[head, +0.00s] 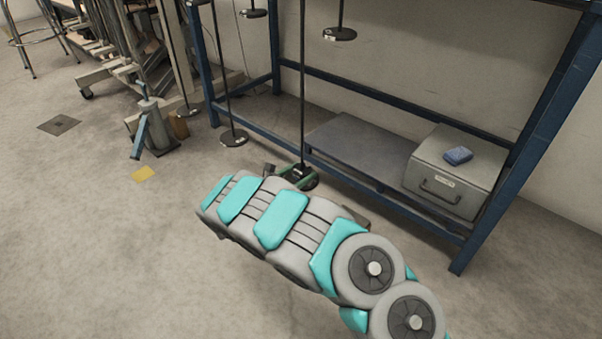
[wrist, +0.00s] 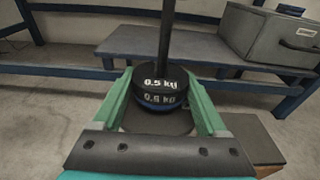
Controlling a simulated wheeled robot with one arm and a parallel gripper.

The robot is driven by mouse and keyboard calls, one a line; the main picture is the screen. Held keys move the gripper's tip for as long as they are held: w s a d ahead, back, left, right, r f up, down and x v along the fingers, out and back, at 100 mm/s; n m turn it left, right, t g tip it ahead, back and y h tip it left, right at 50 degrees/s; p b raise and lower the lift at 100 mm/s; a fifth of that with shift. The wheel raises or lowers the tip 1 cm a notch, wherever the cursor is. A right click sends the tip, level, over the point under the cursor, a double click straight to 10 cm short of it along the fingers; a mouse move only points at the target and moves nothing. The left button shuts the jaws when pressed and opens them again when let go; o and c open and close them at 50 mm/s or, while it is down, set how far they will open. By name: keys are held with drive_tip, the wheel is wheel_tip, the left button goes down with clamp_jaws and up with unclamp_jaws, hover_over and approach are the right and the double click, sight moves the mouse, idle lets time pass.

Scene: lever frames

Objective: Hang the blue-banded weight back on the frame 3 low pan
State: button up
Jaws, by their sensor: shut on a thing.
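The blue-banded weight (wrist: 162,104) is a black disc marked 0.5 kg, with a blue band low on its side. In the wrist view it sits between the green fingers of my gripper (wrist: 160,88), which is shut on it. A dark upright rod (wrist: 167,38) stands at the weight, and a dark round pan (wrist: 145,122) shows beneath it. I cannot tell whether the weight rests on the pan. In the head view the rod (head: 302,90) comes down to the low pan (head: 308,184) and my gripper (head: 297,174); my arm hides part of the area.
Other hanging pans, at low left (head: 233,139) and higher right (head: 339,34), are near. A blue frame (head: 375,103) stands behind, with a grey shelf (head: 358,140) and a grey box (head: 450,183) bearing a blue object (head: 458,155).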

drive_tip(key=shift+f, duration=0.4)
idle(0.3)
drive_tip(key=o, duration=1.6)
drive_tip(key=shift+c, duration=0.2)
drive_tip(key=shift+a, duration=0.1)
drive_tip(key=shift+p+v, duration=1.25)
drive_tip(key=shift+v, duration=1.95)
drive_tip(key=shift+s+a, duration=0.1)
drive_tip(key=shift+s, duration=0.15)
